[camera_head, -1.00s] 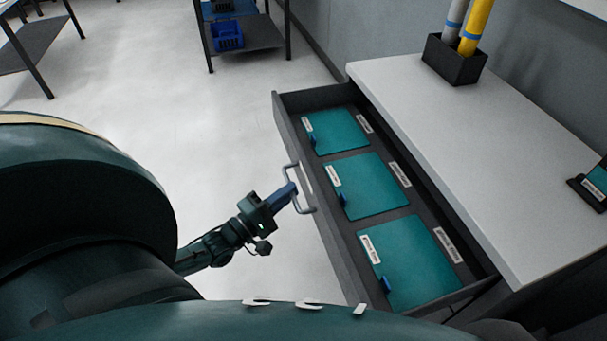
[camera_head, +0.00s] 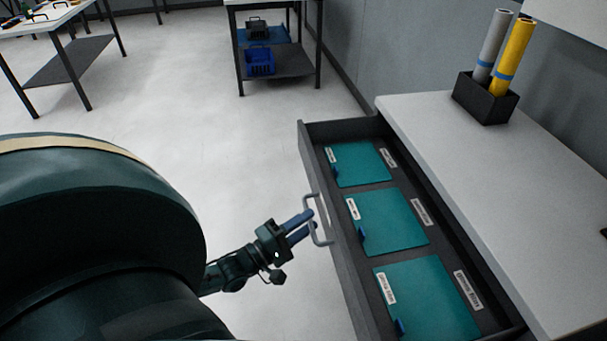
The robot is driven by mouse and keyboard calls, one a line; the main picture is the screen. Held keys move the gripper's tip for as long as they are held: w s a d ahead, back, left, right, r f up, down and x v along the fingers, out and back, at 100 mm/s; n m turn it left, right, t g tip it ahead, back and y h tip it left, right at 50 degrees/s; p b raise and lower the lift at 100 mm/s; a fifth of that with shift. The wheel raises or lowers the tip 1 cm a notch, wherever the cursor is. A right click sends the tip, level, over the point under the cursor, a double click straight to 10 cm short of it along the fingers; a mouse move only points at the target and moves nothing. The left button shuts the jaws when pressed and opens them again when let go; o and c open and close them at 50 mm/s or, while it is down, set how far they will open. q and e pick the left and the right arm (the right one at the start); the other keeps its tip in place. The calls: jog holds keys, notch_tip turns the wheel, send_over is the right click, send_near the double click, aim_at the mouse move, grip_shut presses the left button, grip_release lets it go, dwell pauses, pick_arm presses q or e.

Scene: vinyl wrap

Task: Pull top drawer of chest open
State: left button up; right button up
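The chest's top drawer (camera_head: 344,250) is pulled out well clear of the chest top (camera_head: 470,150). Three teal panels with white labels lie inside: the far one (camera_head: 362,165), the middle one (camera_head: 392,222) and the near one (camera_head: 432,300). A grey bar handle (camera_head: 321,222) is on the drawer's front. My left gripper (camera_head: 306,222) is at the handle, its two blue fingers apart with a gap between them. The fingertips are at or just beside the bar; I cannot tell whether they touch it. My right gripper is not in view.
A black holder (camera_head: 486,100) with grey and yellow rolls stands on the chest top. A dark-legged table (camera_head: 275,62) with blue bins stands at the back, and another table (camera_head: 70,65) at the far left. The floor left of the drawer is clear.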

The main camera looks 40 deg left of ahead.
pick_arm(q)
jog(key=shift+s, duration=0.1)
jog(key=b+v, duration=0.1)
jog(key=v, duration=1.2)
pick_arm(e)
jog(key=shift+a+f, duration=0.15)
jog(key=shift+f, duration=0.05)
